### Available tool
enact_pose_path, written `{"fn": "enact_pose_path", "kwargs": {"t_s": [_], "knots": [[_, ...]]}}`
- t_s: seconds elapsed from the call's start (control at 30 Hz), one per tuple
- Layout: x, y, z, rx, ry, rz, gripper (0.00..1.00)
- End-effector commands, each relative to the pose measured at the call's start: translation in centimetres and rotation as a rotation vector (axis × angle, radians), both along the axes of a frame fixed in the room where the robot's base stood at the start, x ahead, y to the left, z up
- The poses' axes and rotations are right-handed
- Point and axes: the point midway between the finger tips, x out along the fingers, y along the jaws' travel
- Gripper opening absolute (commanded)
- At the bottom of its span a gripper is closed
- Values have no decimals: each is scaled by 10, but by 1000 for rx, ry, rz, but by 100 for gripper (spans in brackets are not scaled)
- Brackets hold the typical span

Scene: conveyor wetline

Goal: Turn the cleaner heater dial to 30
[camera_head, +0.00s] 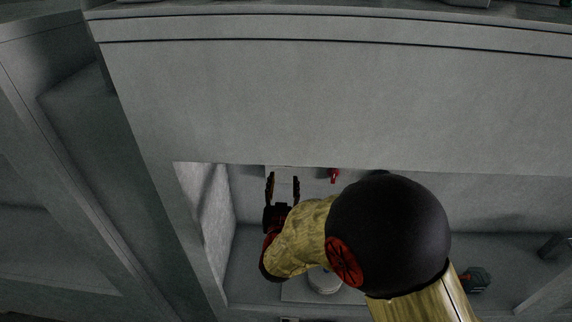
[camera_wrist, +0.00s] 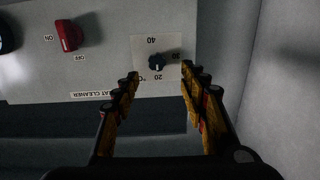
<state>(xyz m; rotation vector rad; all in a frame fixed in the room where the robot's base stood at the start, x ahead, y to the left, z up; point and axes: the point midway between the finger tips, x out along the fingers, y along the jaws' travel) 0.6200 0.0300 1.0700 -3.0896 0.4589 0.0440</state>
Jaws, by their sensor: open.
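The heater dial (camera_wrist: 157,62) is a small dark round knob on a pale square plate in the wrist view. In the head view my gripper (camera_head: 282,178) points into a recess, and the dial cannot be made out.
A red switch (camera_wrist: 69,36) marked ON and OFF is left of the dial; a red part (camera_head: 334,175) also shows in the head view. A dark knob (camera_wrist: 5,38) is at the far left. The recess's side wall (camera_wrist: 285,80) stands close on the right.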

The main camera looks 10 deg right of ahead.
Motion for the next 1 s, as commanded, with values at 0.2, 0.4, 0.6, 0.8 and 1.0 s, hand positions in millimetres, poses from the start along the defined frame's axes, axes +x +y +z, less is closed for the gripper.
{"fn": "enact_pose_path", "kwargs": {"t_s": [0.2,0.4,0.6,0.8,1.0], "knots": [[8,-7,-2,-22,-26,-23,43],[37,-16,-2,-22,-25,-22,43],[62,-24,-2,-23,-25,-21,43],[72,-27,-1,-22,-24,-20,43],[72,-27,0,-22,-25,-19,43]]}}
